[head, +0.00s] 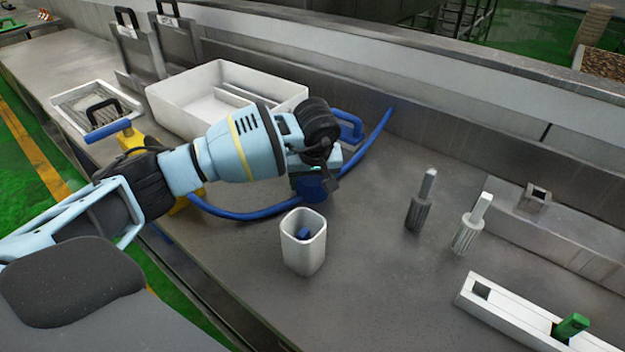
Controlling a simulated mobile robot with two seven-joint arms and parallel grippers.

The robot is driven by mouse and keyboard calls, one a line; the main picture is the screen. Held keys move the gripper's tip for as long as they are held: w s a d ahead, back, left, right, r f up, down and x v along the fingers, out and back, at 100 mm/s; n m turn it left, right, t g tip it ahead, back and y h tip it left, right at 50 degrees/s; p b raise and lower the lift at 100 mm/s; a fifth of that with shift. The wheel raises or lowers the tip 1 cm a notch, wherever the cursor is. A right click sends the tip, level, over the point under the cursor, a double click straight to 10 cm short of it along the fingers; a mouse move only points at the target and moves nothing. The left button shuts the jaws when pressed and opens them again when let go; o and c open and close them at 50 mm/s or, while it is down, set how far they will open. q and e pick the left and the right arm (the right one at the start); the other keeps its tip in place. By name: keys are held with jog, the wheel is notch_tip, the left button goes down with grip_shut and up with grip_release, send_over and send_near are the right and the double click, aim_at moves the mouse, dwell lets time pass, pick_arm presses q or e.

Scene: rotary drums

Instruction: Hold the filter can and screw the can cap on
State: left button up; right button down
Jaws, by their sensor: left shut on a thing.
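My left arm reaches in from the left, and its left gripper (322,172) points down over the middle of the bench. The gripper is shut on a dark blue rounded part (313,189), mostly hidden by the gripper and wrist. I cannot tell whether this part is the filter can or its cap. A white open square-mouthed container (303,256) stands upright just in front of the gripper, with a small blue piece (303,233) inside. I cannot identify the can and cap for certain. My right gripper is not in view.
A blue hose (238,213) curves along the bench behind the container. A white tub (184,109) stands at the back left. Two handled cylinders, dark (418,213) and pale (466,236), stand at right. A white channel (520,313) lies front right. The middle front is clear.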

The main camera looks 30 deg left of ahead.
pick_arm(q)
jog(key=shift+r, duration=0.1)
notch_tip(320, 180, up, 10)
jog(key=shift+f, duration=0.1)
dwell(0.3)
